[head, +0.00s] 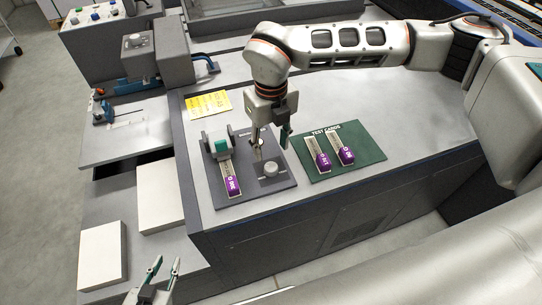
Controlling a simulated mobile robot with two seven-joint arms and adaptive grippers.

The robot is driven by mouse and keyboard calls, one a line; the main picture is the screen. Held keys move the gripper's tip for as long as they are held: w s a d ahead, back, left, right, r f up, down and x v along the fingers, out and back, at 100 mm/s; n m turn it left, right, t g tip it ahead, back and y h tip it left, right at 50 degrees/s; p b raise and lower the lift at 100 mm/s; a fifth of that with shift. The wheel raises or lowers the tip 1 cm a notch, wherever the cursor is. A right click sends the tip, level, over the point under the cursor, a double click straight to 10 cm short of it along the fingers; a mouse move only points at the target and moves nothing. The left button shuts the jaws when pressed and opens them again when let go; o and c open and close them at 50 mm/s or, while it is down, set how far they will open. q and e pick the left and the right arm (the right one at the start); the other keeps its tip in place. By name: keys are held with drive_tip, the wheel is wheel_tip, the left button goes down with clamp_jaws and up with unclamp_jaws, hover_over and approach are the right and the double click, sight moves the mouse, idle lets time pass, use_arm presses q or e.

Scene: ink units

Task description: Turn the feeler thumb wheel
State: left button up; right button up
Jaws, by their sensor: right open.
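A dark grey panel (229,199) on the bench carries a feeler unit (216,143), a grey block with a green part. A strip with a purple end (232,186) lies in front of it. A round grey knob (270,169) sits on a dark plate at the panel's right; I cannot tell whether this is the thumb wheel. My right gripper (271,146) points down above the panel, just behind the knob, fingers apart and empty. It partly hides the panel's back. My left gripper (165,271) is open and empty at the bottom left, away from the panel.
A green mat (369,158) right of the panel holds two purple-ended strips (344,153). A yellow note (208,104) lies behind the panel. White stacks (102,254) lie on the lower left shelf. The bench top to the right is clear.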

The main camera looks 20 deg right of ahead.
drive_tip(key=shift+r, duration=2.1)
